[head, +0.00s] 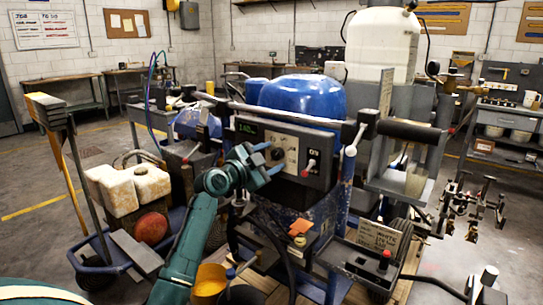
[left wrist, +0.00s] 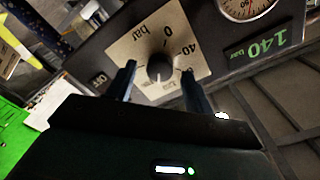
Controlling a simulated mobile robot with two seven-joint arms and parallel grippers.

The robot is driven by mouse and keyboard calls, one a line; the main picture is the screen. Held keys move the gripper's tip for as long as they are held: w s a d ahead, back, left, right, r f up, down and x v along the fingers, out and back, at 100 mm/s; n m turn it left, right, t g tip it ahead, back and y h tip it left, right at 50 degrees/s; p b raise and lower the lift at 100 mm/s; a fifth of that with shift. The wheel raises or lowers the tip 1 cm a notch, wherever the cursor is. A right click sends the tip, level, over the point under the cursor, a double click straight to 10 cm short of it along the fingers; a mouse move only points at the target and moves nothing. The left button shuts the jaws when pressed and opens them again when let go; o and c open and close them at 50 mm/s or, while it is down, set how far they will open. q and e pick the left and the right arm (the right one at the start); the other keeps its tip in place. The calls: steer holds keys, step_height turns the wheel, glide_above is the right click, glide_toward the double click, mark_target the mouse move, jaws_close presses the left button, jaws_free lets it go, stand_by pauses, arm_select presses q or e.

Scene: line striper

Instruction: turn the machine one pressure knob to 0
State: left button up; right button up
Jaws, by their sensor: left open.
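The pressure knob (left wrist: 160,68) is a round dark knob on a pale dial plate (left wrist: 185,38) marked "0", "40" and "bar". In the head view the dial plate (head: 291,146) is on the machine's dark control panel (head: 318,161). My left gripper (head: 268,157) is at the panel in front of the knob. In the left wrist view my left gripper (left wrist: 158,72) is open, with one finger on each side of the knob and a visible gap. I cannot tell how deep the fingers reach. A green display (left wrist: 264,41) reads 140 bar. My right gripper is not in view.
A round gauge (left wrist: 247,5) sits beside the display. A red-tipped lever (head: 308,168) is right of the dial. A handlebar with a black grip (head: 408,131) crosses above the panel. A blue tank (head: 303,95) is behind. An orange bucket (head: 209,284) stands below.

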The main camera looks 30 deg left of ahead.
arm_select(q)
steer(key=shift+w+d, duration=0.1)
steer(key=shift+w, duration=0.35)
steer(key=shift+c, duration=0.2)
steer(key=c, duration=0.9)
steer(key=shift+c, duration=0.2)
